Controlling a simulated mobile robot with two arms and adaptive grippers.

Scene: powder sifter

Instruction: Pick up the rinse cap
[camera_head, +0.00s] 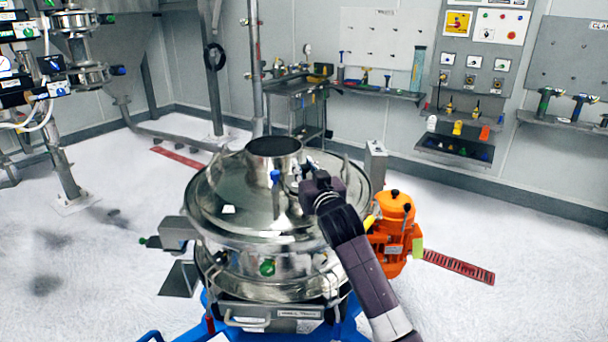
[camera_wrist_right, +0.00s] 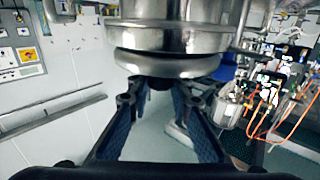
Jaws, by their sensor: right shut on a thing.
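My right gripper (camera_head: 308,188) is above the right part of the steel sifter lid (camera_head: 230,185), beside a small blue-topped fitting (camera_head: 275,178). In the right wrist view the two blue-black fingers of the right gripper (camera_wrist_right: 160,95) converge on the underside of a round steel piece with a thick rounded rim (camera_wrist_right: 165,66). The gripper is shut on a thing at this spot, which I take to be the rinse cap. The fingers and wrist hide most of it in the head view, so its exact outline is unclear. My left gripper is out of view.
The sifter's wide central inlet (camera_head: 273,150) rises left of my gripper. An orange motor (camera_head: 394,222) stands to the right of the sifter. A wall shelf (camera_head: 455,150) with small coloured items is at the back right. The white floor on the right is mostly clear.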

